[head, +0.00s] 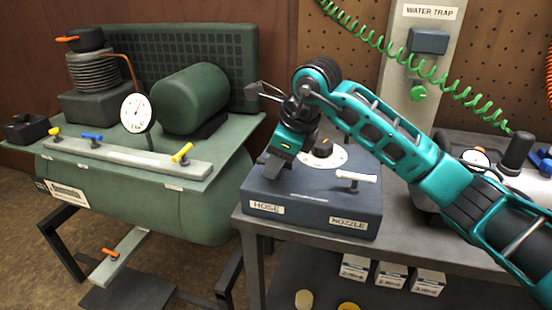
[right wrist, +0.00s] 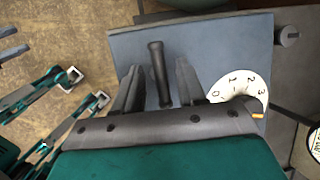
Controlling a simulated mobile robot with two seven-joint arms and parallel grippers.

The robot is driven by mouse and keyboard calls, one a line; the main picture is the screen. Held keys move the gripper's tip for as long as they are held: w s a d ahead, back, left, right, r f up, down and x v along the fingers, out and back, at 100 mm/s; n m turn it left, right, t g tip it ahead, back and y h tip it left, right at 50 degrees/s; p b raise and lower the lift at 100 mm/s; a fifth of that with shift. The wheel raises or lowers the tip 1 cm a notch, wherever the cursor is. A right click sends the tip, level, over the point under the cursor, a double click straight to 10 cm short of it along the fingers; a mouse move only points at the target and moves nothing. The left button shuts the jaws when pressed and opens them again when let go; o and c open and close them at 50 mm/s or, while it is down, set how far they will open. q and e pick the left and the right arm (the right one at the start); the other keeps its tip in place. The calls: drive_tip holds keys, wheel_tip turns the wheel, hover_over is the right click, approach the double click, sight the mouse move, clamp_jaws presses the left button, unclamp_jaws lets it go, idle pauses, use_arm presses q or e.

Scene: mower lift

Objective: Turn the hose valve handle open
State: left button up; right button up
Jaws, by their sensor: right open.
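The dark hose valve handle (right wrist: 158,75) shows in the right wrist view as a slim bar over the blue-grey box. My right gripper (right wrist: 158,92) is open, with one finger on each side of the handle and a visible gap to each. In the head view the right gripper (head: 270,166) hangs over the box's left part, above the HOSE label (head: 267,208), and hides the handle. The valve box (head: 300,196) stands on the bench.
A white dial with a black knob (head: 323,148) sits just right of the gripper. The pale nozzle handle (head: 356,177) is at the box's front right. A green compressor (head: 140,180) stands left of the bench. A green coiled hose (head: 440,75) hangs behind.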

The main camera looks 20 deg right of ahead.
clamp_jaws()
drive_tip(key=shift+d+n, duration=0.1)
drive_tip(key=shift+n, duration=0.2)
idle(0.3)
drive_tip(key=n+g+y, duration=0.1)
drive_tip(key=n, duration=0.2)
drive_tip(key=shift+w+d+r, duration=0.1)
drive_tip(key=shift+w, duration=0.05)
drive_tip(key=n+g, duration=0.1)
drive_tip(key=n, duration=0.2)
drive_tip(key=n+g+y, duration=0.1)
drive_tip(key=n, duration=0.2)
drive_tip(key=shift+w, duration=0.1)
drive_tip(key=n+g, duration=0.2)
drive_tip(key=n, duration=0.3)
drive_tip(key=shift+w, duration=0.1)
drive_tip(key=shift+n+g, duration=0.8)
drive_tip(key=shift+n, duration=0.8)
